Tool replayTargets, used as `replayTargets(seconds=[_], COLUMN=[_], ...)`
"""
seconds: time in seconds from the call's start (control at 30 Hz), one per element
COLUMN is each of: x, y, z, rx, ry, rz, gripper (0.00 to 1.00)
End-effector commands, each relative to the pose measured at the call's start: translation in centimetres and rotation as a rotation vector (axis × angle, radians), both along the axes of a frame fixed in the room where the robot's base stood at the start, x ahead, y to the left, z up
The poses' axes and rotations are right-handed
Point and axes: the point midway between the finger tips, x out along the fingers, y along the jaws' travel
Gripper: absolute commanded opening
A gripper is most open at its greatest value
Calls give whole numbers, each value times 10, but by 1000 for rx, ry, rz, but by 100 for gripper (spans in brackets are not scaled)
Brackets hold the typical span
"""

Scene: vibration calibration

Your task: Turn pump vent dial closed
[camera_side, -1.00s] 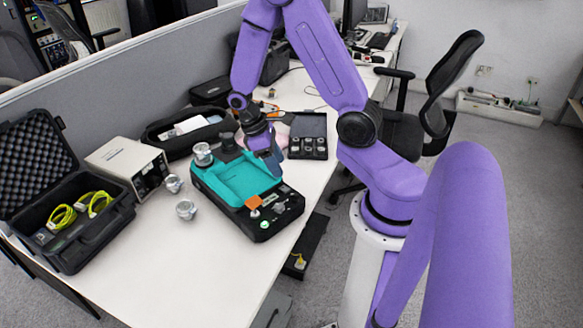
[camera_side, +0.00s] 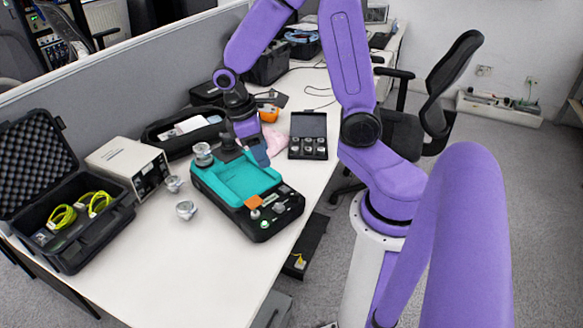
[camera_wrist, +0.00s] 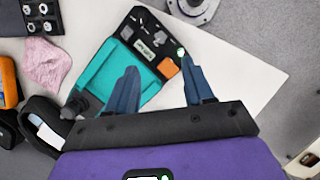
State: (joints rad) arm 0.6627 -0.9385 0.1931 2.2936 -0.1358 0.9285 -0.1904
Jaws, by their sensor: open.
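The calibration unit is a black case with a teal recessed top (camera_side: 243,182) and a control panel (camera_side: 272,209) at its front end, with an orange label, small knobs and a green spot. It also shows in the wrist view, with its teal tray (camera_wrist: 112,68) and panel (camera_wrist: 150,40). I cannot tell which knob is the vent dial. My gripper (camera_side: 262,160) is above the far end of the unit in the side view, apart from the panel. In the wrist view my two blue fingers (camera_wrist: 158,82) are spread wide with nothing between them.
A black tray of small metal parts (camera_side: 308,124) and a pink cloth (camera_side: 275,140) lie behind the unit. Metal cylinders (camera_side: 186,209) stand to its left, near a beige box (camera_side: 128,164) and an open case with yellow cables (camera_side: 75,236). The front table surface is clear.

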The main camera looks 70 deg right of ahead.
Motion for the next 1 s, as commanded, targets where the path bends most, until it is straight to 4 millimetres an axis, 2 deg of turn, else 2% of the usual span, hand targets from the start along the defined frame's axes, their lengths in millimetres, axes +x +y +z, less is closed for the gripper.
replayTargets(seconds=[0.5,1.0], x=[-35,-81], y=[46,78], z=[22,40], rx=[53,129], ry=[-87,-150], rz=[168,325], gripper=[52,52])
